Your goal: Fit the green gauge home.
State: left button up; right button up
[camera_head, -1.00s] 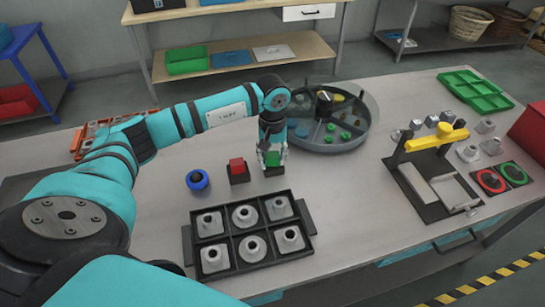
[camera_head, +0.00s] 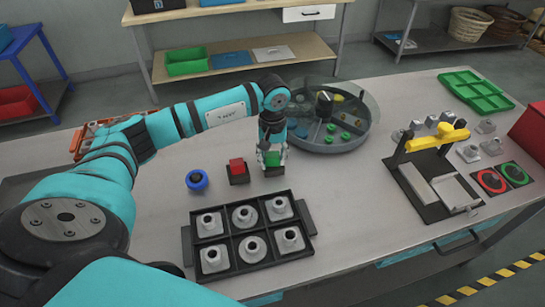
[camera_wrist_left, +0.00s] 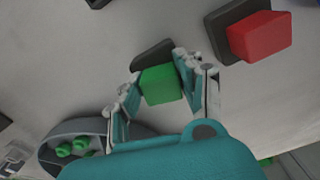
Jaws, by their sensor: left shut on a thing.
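The green gauge (camera_head: 273,159) is a small green block at the middle of the table. It also shows in the left wrist view (camera_wrist_left: 159,86), between the fingers. My left gripper (camera_head: 271,157) points down from above and is shut on the green gauge. A dark base (camera_wrist_left: 152,53) shows just beside and under the green block; I cannot tell whether the block is fully seated in it. My right gripper is not in view.
A red block (camera_head: 236,166) on a similar dark base stands close to the left. A black tray (camera_head: 187,245) with several metal fittings is in front. A round compartment tray (camera_head: 350,143) stands behind right, a yellow-handled fixture (camera_head: 437,139) right.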

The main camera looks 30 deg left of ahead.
aim_at(272, 156)
pick_arm(q)
jog(key=o, duration=1.3)
jog(key=shift+c, duration=0.2)
notch_tip(272, 156, up, 12)
